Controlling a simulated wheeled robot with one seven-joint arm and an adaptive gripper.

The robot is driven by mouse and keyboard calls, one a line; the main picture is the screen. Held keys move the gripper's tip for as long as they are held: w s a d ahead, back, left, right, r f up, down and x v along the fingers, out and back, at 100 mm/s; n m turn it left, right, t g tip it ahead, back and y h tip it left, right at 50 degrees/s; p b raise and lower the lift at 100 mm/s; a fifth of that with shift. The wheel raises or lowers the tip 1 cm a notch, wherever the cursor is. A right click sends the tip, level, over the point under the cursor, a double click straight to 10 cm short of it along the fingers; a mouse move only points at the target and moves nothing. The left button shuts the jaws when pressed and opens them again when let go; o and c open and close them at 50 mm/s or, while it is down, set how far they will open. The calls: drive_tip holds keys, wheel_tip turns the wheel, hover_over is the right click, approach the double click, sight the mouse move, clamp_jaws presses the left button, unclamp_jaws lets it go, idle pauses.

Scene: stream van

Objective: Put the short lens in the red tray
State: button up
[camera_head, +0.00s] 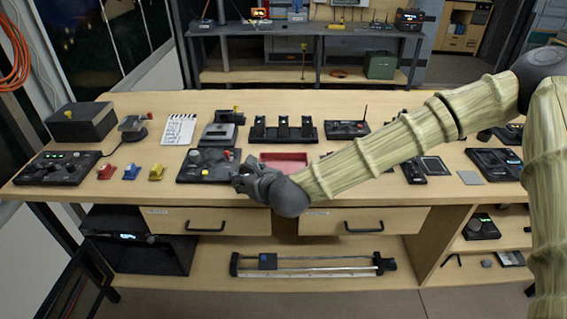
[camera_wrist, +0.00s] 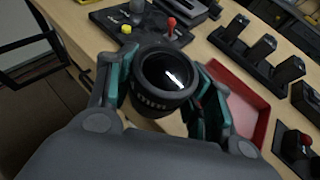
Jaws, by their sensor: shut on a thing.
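My gripper (camera_wrist: 165,95) is shut on a short black lens (camera_wrist: 150,102), seen in the wrist view with its glass face toward the camera. The fingers press on both sides of the lens. The red tray (camera_wrist: 243,112) lies on the table just right of my gripper in the wrist view, partly hidden by a finger. In the head view the red tray (camera_head: 284,156) is behind my gripper (camera_head: 243,176), with its front part hidden by my wrist. The lens cannot be made out clearly in the head view.
A control box with a red-topped joystick (camera_head: 208,165) sits close left of my gripper. A rack with several upright black items (camera_head: 283,134) stands behind the red tray. Red, blue and yellow small pieces lie further left. The table's front edge is just below my gripper.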

drive_tip(key=shift+w+r, duration=0.25)
drive_tip(key=shift+w, duration=0.05)
drive_tip(key=p, duration=0.4)
hover_over(284, 169)
drive_tip(key=shift+s+a+f, duration=0.25)
drive_tip(key=shift+s+f, duration=0.05)
drive_tip(key=shift+f, duration=0.3)
drive_tip(key=shift+w+d+f+p, duration=0.15)
drive_tip(key=shift+w+d+p, duration=0.1)
drive_tip(key=shift+p, duration=0.15)
drive_tip(key=shift+f+p, duration=0.6)
drive_tip(key=shift+f, duration=1.1)
drive_tip(key=shift+a+f, duration=0.1)
drive_tip(key=shift+f, duration=0.1)
drive_tip(key=o, duration=0.9)
drive_tip(key=shift+r, duration=0.1)
